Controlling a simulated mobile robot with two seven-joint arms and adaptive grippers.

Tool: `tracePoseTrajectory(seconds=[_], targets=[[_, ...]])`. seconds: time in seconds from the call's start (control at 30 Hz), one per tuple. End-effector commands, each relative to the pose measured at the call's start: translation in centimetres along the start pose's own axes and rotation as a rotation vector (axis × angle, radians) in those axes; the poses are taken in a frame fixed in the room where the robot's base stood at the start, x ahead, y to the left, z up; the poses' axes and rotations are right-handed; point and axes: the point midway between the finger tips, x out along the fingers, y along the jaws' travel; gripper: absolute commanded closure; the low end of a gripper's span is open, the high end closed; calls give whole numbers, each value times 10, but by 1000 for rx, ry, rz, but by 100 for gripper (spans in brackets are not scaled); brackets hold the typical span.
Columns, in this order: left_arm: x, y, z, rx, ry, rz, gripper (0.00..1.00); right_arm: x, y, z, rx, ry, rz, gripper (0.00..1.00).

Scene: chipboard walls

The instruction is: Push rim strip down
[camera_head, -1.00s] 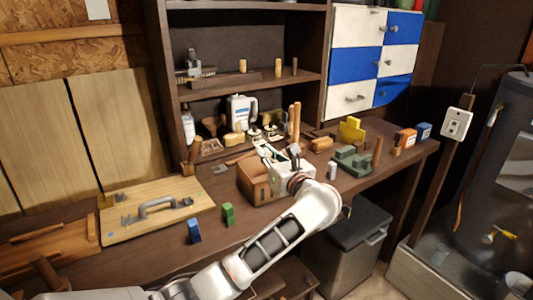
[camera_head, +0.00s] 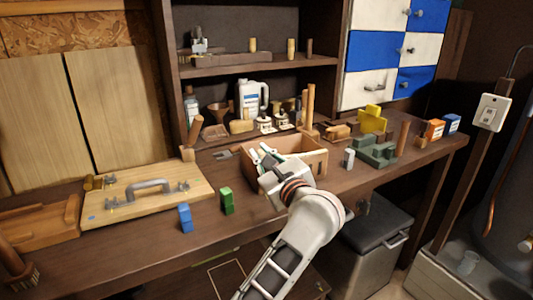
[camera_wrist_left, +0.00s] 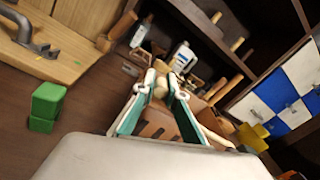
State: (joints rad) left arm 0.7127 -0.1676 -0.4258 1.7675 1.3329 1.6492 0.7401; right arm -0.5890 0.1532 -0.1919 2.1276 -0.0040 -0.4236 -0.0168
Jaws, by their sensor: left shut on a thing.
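A brown wooden box (camera_head: 308,164) stands near the front of the workbench, open at the top. My left gripper (camera_head: 268,158) reaches over its left end from the front. In the left wrist view my two green-and-white fingers (camera_wrist_left: 161,85) close around a small pale piece (camera_wrist_left: 160,90) at the box. I take this to be the rim strip, but its outline is mostly hidden by the fingers. The box's slotted brown wall (camera_wrist_left: 160,130) shows between the fingers. I cannot tell whether the strip sits flush on the rim. My right gripper is out of view.
A blue block (camera_head: 185,218) and a green block (camera_head: 227,201) stand left of the box. A wooden board with a handle (camera_head: 148,200) lies further left. A green stepped block (camera_head: 375,152) and a small light cylinder (camera_head: 348,158) are to the right. Bottles and tools crowd the back.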

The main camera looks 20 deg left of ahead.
Motion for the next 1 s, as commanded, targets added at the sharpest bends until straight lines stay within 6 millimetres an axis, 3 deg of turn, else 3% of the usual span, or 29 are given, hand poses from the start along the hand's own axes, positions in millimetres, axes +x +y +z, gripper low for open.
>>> tracePoseTrajectory(seconds=[0.6,0.63,0.7,1.0], targets=[[0,4,-4,1,0,1,100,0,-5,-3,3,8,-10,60],[0,4,-4,1,0,1,86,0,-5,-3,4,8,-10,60],[0,4,-4,1,0,1,71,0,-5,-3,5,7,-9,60],[0,3,-4,2,-1,0,71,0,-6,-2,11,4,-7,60]])
